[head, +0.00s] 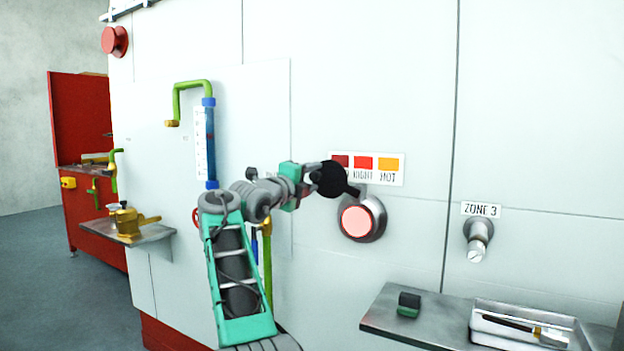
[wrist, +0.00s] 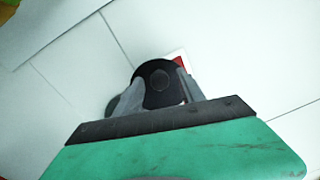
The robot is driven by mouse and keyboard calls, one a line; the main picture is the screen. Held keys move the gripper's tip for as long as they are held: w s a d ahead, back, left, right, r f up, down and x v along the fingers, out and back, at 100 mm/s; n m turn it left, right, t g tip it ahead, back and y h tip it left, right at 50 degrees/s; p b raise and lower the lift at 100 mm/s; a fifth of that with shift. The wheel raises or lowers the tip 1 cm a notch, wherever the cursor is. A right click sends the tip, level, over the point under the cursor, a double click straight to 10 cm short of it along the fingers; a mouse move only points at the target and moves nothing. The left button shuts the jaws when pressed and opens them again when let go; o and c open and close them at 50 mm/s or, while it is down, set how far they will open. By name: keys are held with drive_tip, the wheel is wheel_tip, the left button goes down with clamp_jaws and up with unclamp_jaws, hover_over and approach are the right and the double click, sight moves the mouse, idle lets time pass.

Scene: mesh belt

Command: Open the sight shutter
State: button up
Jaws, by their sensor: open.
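The sight port (head: 357,221) is a round metal-rimmed window on the white wall, and its glass glows pink-red. The sight shutter (head: 333,180) is a black round disc just above and left of the port, leaving most of the glowing glass uncovered. My gripper (head: 316,176) is at the left side of the disc in the head view. In the wrist view, the disc (wrist: 158,85) lies between the two grey fingers of my gripper (wrist: 160,80), which are apart. I cannot tell whether a finger touches it.
A colour label with red and orange patches (head: 390,165) is above the port. A grey shelf (head: 385,318) with a small dark-green block (head: 409,304) and a metal tray (head: 480,335) juts out at lower right. A sight-tube gauge (head: 204,145) stands left. The wall right of the port is clear up to a knob (head: 477,238).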

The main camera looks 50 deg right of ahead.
drive_tip(key=b+v, duration=0.1)
drive_tip(key=v, duration=0.6)
drive_tip(key=shift+a, duration=0.4)
drive_tip(key=shift+s, duration=0.1)
